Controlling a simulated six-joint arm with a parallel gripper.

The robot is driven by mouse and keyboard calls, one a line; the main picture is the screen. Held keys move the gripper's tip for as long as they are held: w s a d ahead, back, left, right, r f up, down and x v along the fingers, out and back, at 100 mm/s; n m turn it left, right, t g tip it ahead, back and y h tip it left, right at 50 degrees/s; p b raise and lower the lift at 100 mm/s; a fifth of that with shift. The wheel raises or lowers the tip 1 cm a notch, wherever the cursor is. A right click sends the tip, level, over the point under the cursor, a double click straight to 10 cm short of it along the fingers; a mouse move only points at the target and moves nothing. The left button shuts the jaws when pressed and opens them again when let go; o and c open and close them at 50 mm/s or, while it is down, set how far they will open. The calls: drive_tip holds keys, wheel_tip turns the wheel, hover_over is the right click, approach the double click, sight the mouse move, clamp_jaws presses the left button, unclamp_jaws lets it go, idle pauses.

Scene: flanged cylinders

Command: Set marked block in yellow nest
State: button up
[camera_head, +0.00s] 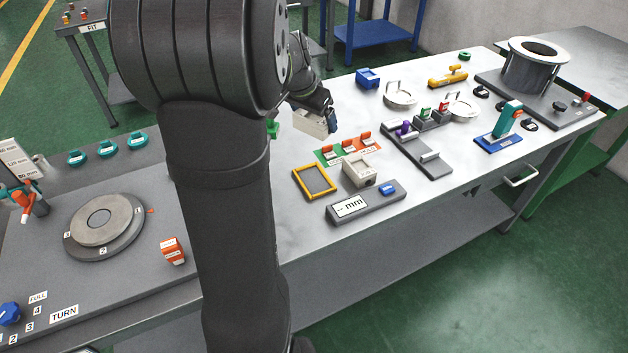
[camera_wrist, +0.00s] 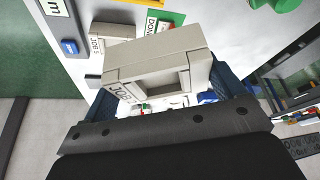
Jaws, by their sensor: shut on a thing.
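A beige block (camera_head: 312,122) is held in my gripper (camera_head: 325,112), above the table and behind the yellow nest. In the wrist view this block (camera_wrist: 150,62) fills the middle, with a rectangular recess and a white label that seems to read "JOB". The blue fingers (camera_wrist: 228,88) are shut on it. The yellow nest (camera_head: 300,182) is an empty rectangular frame lying flat on the table. A second beige block (camera_head: 361,174) stands just right of the nest; it also shows in the wrist view (camera_wrist: 113,32), with a label.
My arm hides the table left of the nest. Lidded pans (camera_head: 400,94) stand farther back.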

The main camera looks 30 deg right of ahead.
drive_tip(key=s+d+f+m+g, duration=0.25)
drive_tip(key=s+m, duration=0.25)
drive_tip(key=s, duration=0.8)
drive_tip(key=shift+t+h, duration=0.25)
drive_tip(key=shift+h, duration=0.05)
drive_tip(key=shift+w+a+f, duration=0.65)
drive_tip(key=shift+w+f, duration=1.05)
drive_tip(key=shift+w+a+f, duration=0.7)
drive_tip(key=shift+w+f, duration=0.95)
drive_tip(key=shift+w+a+f, duration=0.65)
drive_tip(key=shift+w+f, duration=1.05)
drive_tip(key=shift+f, duration=0.15)
drive_tip(key=shift+f, duration=0.5)
drive_tip(key=o, duration=1.2)
drive_tip(key=shift+o, duration=0.2)
drive_tip(key=shift+r, duration=0.1)
